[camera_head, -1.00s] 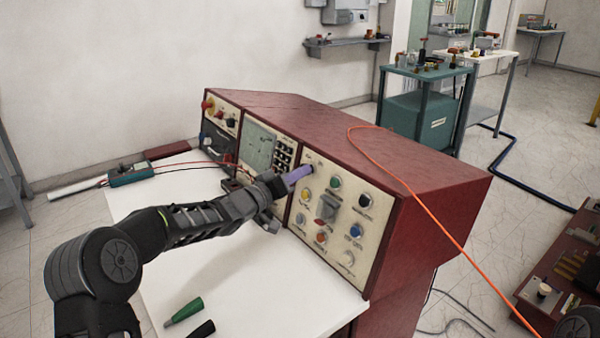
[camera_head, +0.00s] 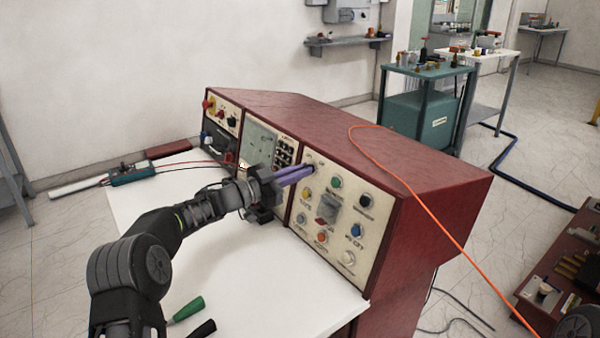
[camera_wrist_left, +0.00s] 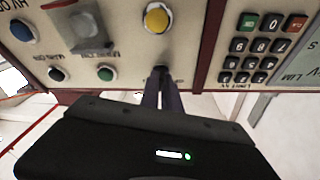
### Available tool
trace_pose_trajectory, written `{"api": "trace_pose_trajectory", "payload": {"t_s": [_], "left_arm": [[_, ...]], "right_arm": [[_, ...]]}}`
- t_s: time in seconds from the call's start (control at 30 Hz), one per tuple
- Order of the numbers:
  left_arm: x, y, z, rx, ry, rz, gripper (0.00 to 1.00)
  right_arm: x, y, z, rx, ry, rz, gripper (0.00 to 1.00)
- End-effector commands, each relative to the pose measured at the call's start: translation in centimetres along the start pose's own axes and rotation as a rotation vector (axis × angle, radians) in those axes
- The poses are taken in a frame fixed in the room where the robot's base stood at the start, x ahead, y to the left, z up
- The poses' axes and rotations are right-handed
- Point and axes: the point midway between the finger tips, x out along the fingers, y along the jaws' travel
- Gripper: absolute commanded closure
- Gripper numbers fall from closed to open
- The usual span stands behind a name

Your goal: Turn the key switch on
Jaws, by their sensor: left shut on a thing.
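The red control console (camera_head: 420,190) stands on the white table, its cream panel (camera_head: 327,240) facing me. The key switch (camera_wrist_left: 160,71) is a small dark piece on the panel, beside the yellow button (camera_wrist_left: 157,18) and the green button (camera_wrist_left: 105,73). My left gripper (camera_head: 308,170) has its two purple fingers at the key switch near the panel's upper left. In the left wrist view the fingers (camera_wrist_left: 162,84) are shut on the key switch and hide most of it. Its exact turn angle cannot be told. My right gripper is not in view.
A keypad (camera_wrist_left: 258,46) sits beside the key switch. A clear cover (camera_head: 328,206) sticks out from the panel. An orange cable (camera_head: 432,215) runs over the console. A multimeter (camera_head: 132,173) and green and black probe handles (camera_head: 188,309) lie on the table (camera_head: 240,275).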

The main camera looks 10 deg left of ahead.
Motion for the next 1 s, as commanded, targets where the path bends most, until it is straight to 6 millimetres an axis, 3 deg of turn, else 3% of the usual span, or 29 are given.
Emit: {"api": "trace_pose_trajectory", "payload": {"t_s": [0.5,1.0], "left_arm": [[0.07,-0.20,-0.07,0.397,-0.001,0.137,1.00],[0.03,-0.23,-0.01,0.495,-0.001,0.170,1.00]], "right_arm": [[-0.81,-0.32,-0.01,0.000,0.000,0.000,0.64],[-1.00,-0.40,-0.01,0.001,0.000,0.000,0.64]]}}
